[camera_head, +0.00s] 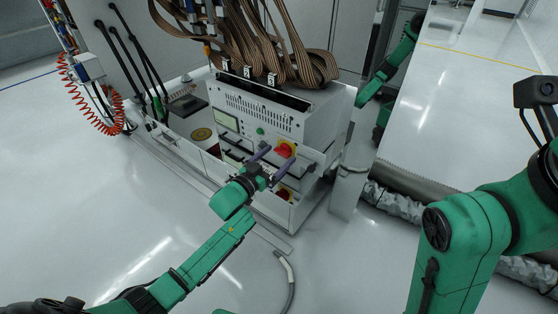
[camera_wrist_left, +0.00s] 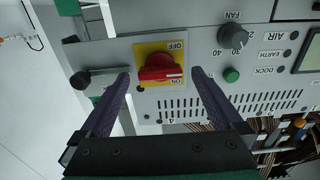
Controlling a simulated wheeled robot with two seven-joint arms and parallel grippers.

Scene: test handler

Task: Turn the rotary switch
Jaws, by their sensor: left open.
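The rotary switch (camera_head: 285,149) is a red knob on a yellow plate on the front of the white test cabinet. In the left wrist view the red knob (camera_wrist_left: 160,74) lies roughly level across its plate, with a pale mark near its right end. The OFF and ON labels appear upside down, above and below it. My left gripper (camera_head: 281,152) is open in front of the switch, one purple finger on each side. In the left wrist view the fingertips stand left and right of the knob, with gaps. Contact cannot be seen. My right arm shows at right; its gripper is out of view.
A black numbered knob (camera_wrist_left: 232,36), a green button (camera_wrist_left: 231,75) and a black-knobbed lever (camera_wrist_left: 80,79) flank the switch. Thick brown cables (camera_head: 290,60) rise above. The floor at left is clear.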

